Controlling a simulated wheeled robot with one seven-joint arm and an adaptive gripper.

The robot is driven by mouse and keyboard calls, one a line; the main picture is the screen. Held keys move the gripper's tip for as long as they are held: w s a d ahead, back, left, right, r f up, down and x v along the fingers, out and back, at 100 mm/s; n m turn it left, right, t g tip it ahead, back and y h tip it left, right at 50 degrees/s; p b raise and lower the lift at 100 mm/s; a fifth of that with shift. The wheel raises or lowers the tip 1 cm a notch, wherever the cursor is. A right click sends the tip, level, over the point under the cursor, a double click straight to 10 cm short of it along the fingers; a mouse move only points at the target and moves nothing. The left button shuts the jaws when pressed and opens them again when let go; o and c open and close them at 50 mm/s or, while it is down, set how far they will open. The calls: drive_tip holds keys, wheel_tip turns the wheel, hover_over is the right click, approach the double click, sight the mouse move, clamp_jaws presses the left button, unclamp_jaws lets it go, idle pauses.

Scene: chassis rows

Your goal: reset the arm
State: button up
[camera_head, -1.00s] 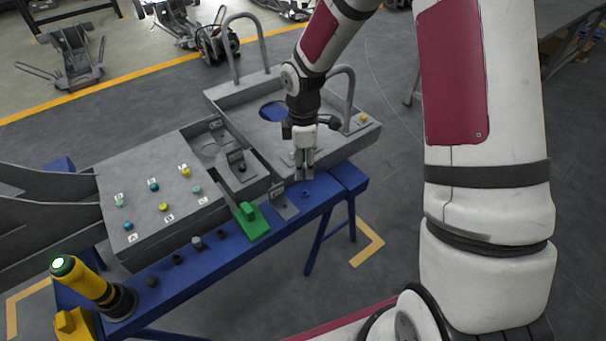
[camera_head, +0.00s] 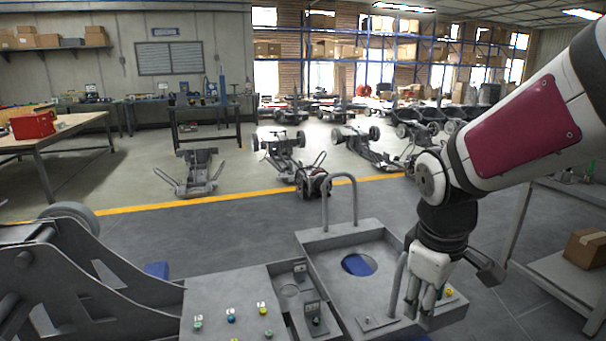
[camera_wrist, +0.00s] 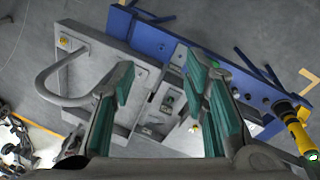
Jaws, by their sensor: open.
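My gripper (camera_head: 424,300) hangs at the end of my white and maroon arm, over the right side of the grey fixture tray (camera_head: 325,240). In the wrist view my gripper (camera_wrist: 165,78) shows two green-padded fingers spread apart. Nothing is held between them. The wrist view looks down on the grey tray (camera_wrist: 85,70) with its curved handle, and on the blue bench (camera_wrist: 158,43) beside it.
A grey panel with coloured buttons (camera_head: 225,310) adjoins the tray. A yellow cylinder with a lit green end (camera_wrist: 300,136) stands at the bench's far end. A shelf with a cardboard box (camera_head: 586,248) is at the right. Several chassis stand beyond the yellow floor line.

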drive_tip(key=s+r+m+t+p, duration=0.1)
drive_tip(key=s+r+m, duration=0.3)
drive_tip(key=s, duration=0.5)
drive_tip(key=s+a+r+m+t+y+p, duration=0.1)
drive_tip(key=s+r+m+p, duration=0.2)
drive_tip(key=s+r, duration=0.5)
drive_tip(key=shift+s+m+p, duration=0.4)
drive_tip(key=shift+s+m, duration=0.1)
drive_tip(key=shift+s, duration=0.65)
